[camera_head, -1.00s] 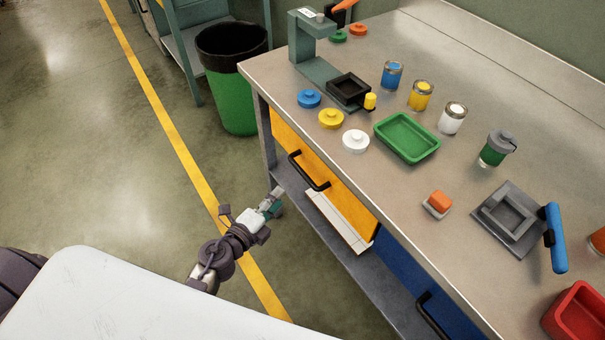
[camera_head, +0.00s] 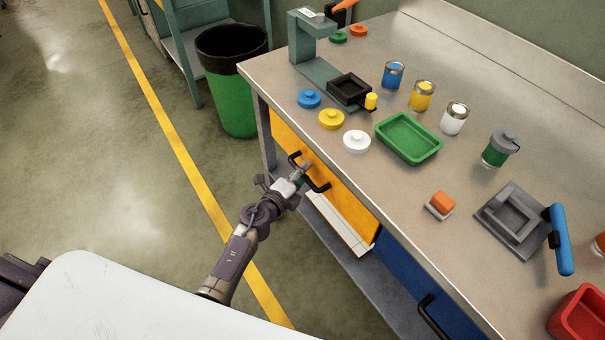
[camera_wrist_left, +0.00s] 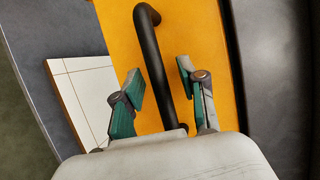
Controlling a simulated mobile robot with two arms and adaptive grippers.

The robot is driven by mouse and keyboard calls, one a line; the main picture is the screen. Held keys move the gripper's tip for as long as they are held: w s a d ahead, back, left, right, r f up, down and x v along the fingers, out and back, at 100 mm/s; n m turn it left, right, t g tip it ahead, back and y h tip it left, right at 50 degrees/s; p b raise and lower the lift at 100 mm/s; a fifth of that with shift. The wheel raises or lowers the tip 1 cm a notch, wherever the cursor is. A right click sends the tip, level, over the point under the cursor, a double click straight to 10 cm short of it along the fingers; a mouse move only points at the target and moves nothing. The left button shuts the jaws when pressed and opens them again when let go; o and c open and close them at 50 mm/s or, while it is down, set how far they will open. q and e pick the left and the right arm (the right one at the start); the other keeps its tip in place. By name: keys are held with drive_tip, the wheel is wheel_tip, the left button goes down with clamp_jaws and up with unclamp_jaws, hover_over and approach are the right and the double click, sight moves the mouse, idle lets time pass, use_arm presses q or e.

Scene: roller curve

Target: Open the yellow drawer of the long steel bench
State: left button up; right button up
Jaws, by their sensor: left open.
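The yellow drawer (camera_head: 345,198) is in the front of the long steel bench (camera_head: 460,262) and looks shut, its face flush under the top. Its black bar handle (camera_head: 318,187) also shows in the left wrist view (camera_wrist_left: 152,50). My left gripper (camera_head: 303,172) is at the handle in the head view. In the left wrist view the left gripper (camera_wrist_left: 160,88) is open, with one green-padded finger on each side of the handle bar. I see a gap between the pads and the bar, so it is not clamped. My right gripper is not in view.
A blue drawer (camera_head: 405,275) with a black handle is to the right. A white tiled panel (camera_head: 340,225) sits below the yellow drawer. A green bin (camera_head: 235,95) stands past the bench's left end. The bench top holds cans, lids and a green tray (camera_head: 408,150).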

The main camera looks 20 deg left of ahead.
use_arm(q)
clamp_jaws()
drive_tip(key=shift+s+a, duration=0.1)
drive_tip(key=s+a+b, duration=0.2)
drive_tip(key=s+a, duration=1.5)
drive_tip(key=s, duration=0.5)
drive_tip(key=shift+s+a, duration=0.2)
unclamp_jaws()
